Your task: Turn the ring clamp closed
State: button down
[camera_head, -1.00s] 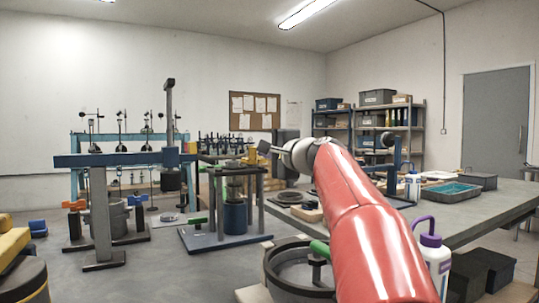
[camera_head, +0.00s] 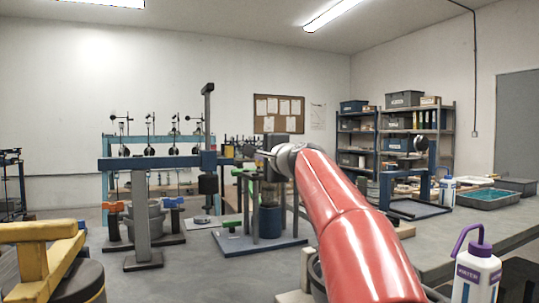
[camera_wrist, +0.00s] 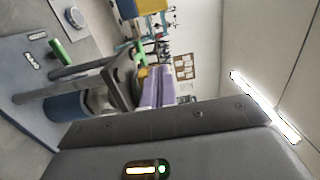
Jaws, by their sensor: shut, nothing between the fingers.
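No part is plainly a ring clamp, so I cannot tell which fixture it is. A grey ring-shaped body with an orange handle and a blue handle (camera_head: 145,216) stands on the floor at left under a blue beam. A stand with green handles (camera_head: 231,224) and a blue cylinder (camera_head: 270,222) is in the middle; its green handle (camera_wrist: 61,52) and blue cylinder (camera_wrist: 66,107) also show in the wrist view. My gripper (camera_head: 262,155) is shut and empty, raised in front of this stand's upper part. Contact cannot be told. My red arm hides things behind it.
A yellow fixture on a dark drum (camera_head: 75,285) stands close at left. A workbench (camera_head: 455,240) at right carries a purple-capped bottle (camera_head: 477,265) and a teal tray (camera_head: 488,198). Shelves (camera_head: 435,150) stand behind.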

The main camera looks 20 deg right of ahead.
jog(key=shift+w+a+m+h, duration=0.4)
jog(key=shift+w+m+h, duration=0.15)
jog(key=shift+h, duration=0.35)
jog(key=shift+w, duration=0.1)
